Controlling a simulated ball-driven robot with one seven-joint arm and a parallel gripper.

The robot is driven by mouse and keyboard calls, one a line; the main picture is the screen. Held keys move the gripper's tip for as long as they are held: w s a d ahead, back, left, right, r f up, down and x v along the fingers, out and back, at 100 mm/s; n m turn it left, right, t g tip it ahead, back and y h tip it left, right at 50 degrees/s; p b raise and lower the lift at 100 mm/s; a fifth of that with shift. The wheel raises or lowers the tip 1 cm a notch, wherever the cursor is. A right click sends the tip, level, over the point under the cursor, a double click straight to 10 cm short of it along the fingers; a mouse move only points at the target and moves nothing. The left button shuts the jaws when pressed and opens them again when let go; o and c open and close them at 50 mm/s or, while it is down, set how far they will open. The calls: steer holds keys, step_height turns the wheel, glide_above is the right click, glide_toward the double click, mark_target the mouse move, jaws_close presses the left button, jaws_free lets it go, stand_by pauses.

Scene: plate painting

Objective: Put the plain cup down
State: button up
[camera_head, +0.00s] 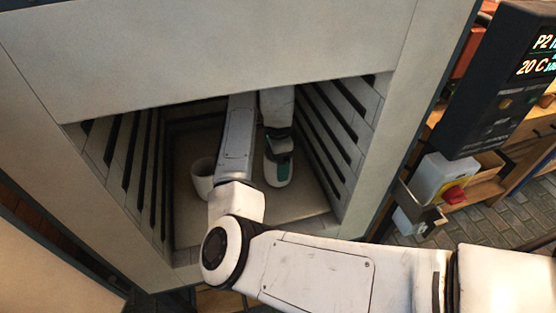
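A plain white cup (202,181) stands upright on the pale floor slab (300,207) inside the kiln, at its left. My forearm covers part of the cup's right side. My arm reaches into the kiln opening, and the white and teal hand end with my gripper (278,170) is to the right of the cup, across my forearm. My fingers are not clearly visible, so I cannot tell whether they are open or shut, or whether they hold anything.
The kiln's slotted side walls, left (130,165) and right (335,135), stand close around my arm. Its front face (210,50) hangs above the opening. A control panel (495,80) and a box with a red and yellow switch (445,180) are at the right.

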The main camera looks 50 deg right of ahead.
steer(key=o, duration=0.3)
steer(key=shift+r, duration=3.9)
